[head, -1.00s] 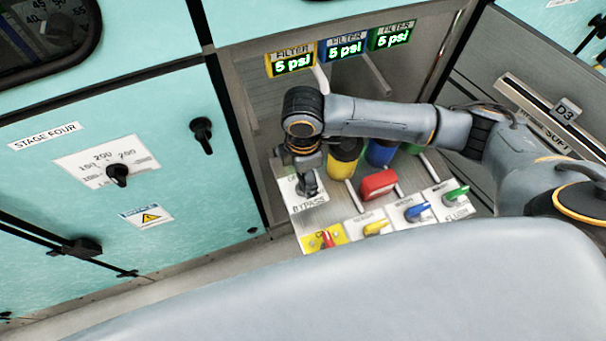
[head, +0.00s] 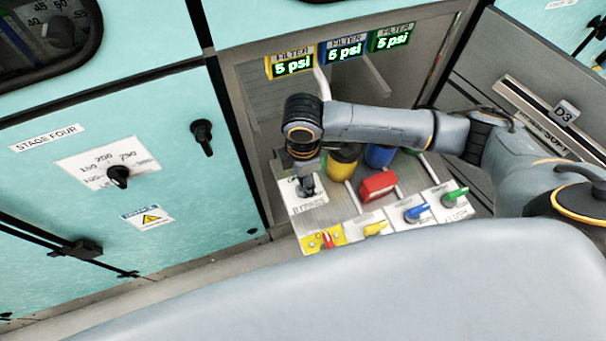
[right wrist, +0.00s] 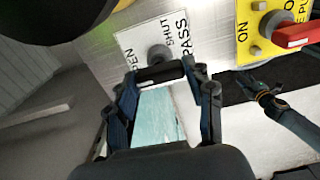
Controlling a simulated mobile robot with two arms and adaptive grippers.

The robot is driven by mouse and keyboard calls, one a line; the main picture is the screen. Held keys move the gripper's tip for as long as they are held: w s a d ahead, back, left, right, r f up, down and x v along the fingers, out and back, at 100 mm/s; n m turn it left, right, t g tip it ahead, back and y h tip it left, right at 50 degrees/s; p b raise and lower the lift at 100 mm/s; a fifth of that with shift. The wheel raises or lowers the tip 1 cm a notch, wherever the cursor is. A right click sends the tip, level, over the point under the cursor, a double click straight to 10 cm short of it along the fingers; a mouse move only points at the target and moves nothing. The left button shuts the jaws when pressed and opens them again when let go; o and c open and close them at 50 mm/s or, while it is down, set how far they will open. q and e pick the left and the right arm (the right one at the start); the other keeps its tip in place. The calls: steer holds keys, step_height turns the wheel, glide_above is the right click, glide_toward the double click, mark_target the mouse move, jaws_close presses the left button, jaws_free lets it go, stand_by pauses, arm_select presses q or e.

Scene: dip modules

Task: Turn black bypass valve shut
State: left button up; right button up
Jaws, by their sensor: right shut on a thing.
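The black bypass valve (right wrist: 160,74) sits on a white label plate (head: 296,199) marked BYPASS, with SHUT and a partly hidden second word. My right gripper (right wrist: 160,76) is shut on the valve's handle, one finger on each side, as the right wrist view shows. In the head view my right gripper (head: 307,187) comes down onto the plate from above and hides much of the handle. I cannot tell exactly which word the handle points to. My left gripper is not seen in the head view.
Close by on the same panel are a red valve on a yellow plate (head: 327,241), a yellow handle (head: 376,228), a blue handle (head: 416,212), a green handle (head: 455,197) and a red block (head: 378,185). Yellow (head: 342,163) and blue canisters stand behind. A turquoise cabinet (head: 170,180) is on the left.

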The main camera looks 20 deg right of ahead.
steer(key=m+p, duration=0.2)
steer(key=p, duration=0.2)
steer(key=m+p, duration=0.3)
steer(key=p, duration=0.2)
steer(key=shift+s+r, duration=0.1)
steer(key=shift+r, duration=0.3)
steer(key=m+p, duration=0.7)
steer(key=p, duration=0.1)
steer(key=shift+f+p, duration=0.15)
steer(key=shift+p, duration=0.2)
steer(key=m+p, duration=0.3)
steer(key=m, duration=0.1)
steer(key=shift+a+f, duration=0.1)
steer(key=shift+f+m+p, duration=0.1)
steer(key=shift+m+p, duration=0.55)
steer(key=shift+m, duration=0.15)
steer(key=o, duration=1.2)
steer(key=shift+c, duration=0.2)
